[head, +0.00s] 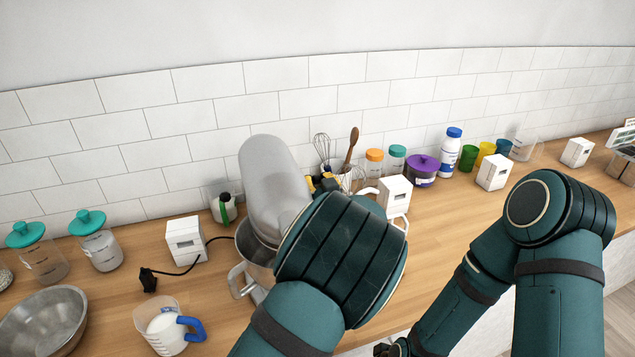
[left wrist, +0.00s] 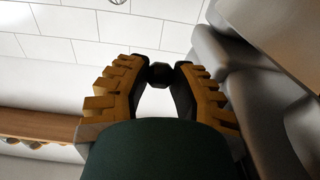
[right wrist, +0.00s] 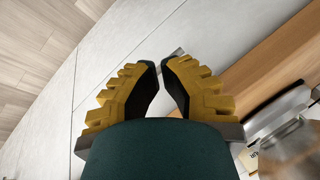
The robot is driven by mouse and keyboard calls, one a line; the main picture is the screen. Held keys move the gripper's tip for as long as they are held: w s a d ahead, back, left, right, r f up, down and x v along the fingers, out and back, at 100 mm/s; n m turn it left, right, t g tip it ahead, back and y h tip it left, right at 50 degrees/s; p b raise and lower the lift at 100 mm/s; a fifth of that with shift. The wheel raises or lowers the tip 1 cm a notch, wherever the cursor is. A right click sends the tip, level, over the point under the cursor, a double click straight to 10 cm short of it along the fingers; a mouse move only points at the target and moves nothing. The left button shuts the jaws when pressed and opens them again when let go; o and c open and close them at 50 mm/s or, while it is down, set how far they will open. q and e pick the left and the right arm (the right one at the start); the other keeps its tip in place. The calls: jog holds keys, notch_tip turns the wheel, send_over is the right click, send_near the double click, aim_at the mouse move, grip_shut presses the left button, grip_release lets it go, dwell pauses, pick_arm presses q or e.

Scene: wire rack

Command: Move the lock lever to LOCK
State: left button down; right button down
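The stand mixer (head: 268,172) stands on the counter with its grey head tilted up; its smooth body fills the right side of the left wrist view (left wrist: 245,100). My left gripper (head: 325,183) is at the right side of the mixer head, partly hidden by my wrist. In the left wrist view, a dark knob, seemingly the lock lever's end (left wrist: 160,74), sits between its fingertips, which appear closed on it. The rest of the lever and any LOCK marking are hidden. My right gripper (right wrist: 157,62) is empty, its fingertips almost together, low before the counter front.
A steel bowl (head: 258,265) is under the mixer head. A measuring jug (head: 165,325) with a blue handle, a white box (head: 186,240) with a cord and a metal bowl (head: 45,320) stand left. A utensil holder, jars and another white box (head: 394,195) are right.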

pick_arm(q)
jog(key=shift+v, duration=1.35)
jog(key=c, duration=1)
grip_release()
jog(key=v, duration=1.2)
